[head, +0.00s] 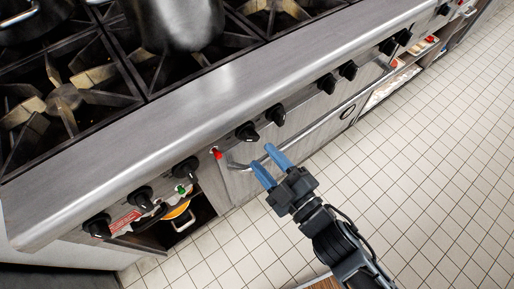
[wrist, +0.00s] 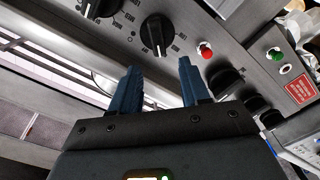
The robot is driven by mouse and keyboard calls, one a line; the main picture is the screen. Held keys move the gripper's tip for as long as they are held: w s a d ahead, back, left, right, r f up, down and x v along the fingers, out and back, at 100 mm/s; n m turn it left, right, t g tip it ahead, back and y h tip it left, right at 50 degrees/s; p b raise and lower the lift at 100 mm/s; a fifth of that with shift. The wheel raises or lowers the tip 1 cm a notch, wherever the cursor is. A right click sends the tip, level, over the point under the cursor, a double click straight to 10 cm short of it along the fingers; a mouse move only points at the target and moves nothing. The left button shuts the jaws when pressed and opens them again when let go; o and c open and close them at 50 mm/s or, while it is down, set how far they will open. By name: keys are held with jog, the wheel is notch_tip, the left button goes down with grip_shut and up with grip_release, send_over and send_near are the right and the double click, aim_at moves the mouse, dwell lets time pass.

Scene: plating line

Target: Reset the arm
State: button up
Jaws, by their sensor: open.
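My gripper (head: 268,162) is open and empty, with its two blue fingers apart and pointing at the front of the stove (head: 225,92). In the head view the fingertips are close to the control panel, just below a pair of black knobs (head: 247,131). In the wrist view the fingers (wrist: 158,84) stand apart with nothing between them, and a black knob (wrist: 157,34) shows just beyond them. I cannot tell whether a fingertip touches the panel. My arm reaches in from the lower right of the head view.
A red button (head: 215,153) and a green button (head: 181,189) sit on the panel. A large pot (head: 175,22) stands on the burners. An oven handle (head: 300,140) runs near the fingers. Tiled floor (head: 440,150) is clear at right.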

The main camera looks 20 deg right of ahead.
jog(key=shift+v, duration=0.95)
jog(key=s+d+r+m+g+h, duration=0.1)
jog(key=s+d+r+m, duration=0.2)
jog(key=s, duration=0.4)
jog(key=s+d+r+m+h, duration=0.2)
jog(key=s+r+m, duration=0.3)
jog(key=s, duration=0.3)
jog(key=s+d+r+m+g+h, duration=0.1)
jog(key=s+d+r+m, duration=0.3)
jog(key=s, duration=0.4)
jog(key=shift+s+r+g+h, duration=0.25)
jog(key=shift+r+g+h, duration=0.1)
jog(key=shift+h, duration=0.15)
jog(key=shift+c, duration=0.4)
